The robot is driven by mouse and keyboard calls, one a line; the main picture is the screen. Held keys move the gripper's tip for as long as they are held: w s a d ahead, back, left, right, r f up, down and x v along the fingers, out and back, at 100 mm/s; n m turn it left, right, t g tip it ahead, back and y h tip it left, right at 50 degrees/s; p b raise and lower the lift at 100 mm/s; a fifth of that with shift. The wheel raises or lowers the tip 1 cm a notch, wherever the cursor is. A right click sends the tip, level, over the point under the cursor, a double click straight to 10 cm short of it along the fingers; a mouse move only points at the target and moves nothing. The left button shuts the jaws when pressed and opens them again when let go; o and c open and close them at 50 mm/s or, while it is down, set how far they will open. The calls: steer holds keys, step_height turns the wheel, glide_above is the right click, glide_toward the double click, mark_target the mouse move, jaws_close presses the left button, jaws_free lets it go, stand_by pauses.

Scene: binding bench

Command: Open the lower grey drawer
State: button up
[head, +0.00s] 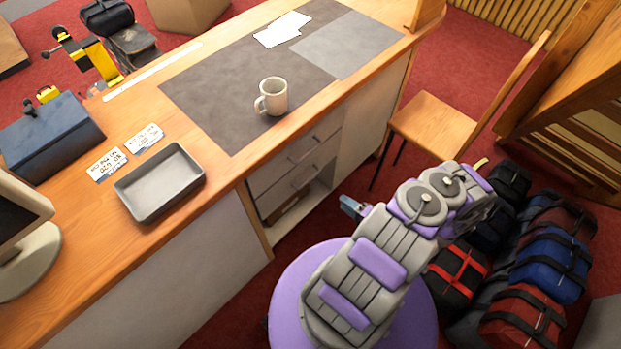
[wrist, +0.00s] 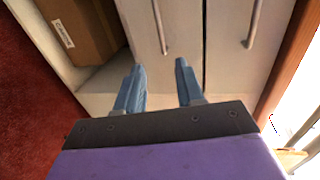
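The lower grey drawer (head: 282,191) is in the bench front, under the upper grey drawer (head: 290,160) and above an open shelf. Both look shut. In the wrist view the picture is turned: the lower drawer (wrist: 180,75) is in the middle with its bar handle (wrist: 160,27), and the upper drawer (wrist: 228,60) is to its right. My gripper (wrist: 159,66) is open and empty, its two blue-grey fingers apart in front of the lower drawer. The fingertips lie just below the handle's near end in the picture; no contact shows. In the head view my gripper (head: 352,207) is right of the drawers.
A cardboard box (wrist: 85,28) sits in the open shelf beside the lower drawer. On the bench top (head: 225,180) are a white mug (head: 274,97) above the drawers and a grey tray (head: 160,183). A wooden chair (head: 435,122) and several bags (head: 550,262) stand right.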

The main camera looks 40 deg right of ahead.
steer(key=b+x, duration=0.4)
steer(key=x, duration=1.3)
steer(key=shift+b, duration=0.4)
steer(key=shift+d+f, duration=0.1)
steer(key=shift+c, duration=0.4)
jaws_close()
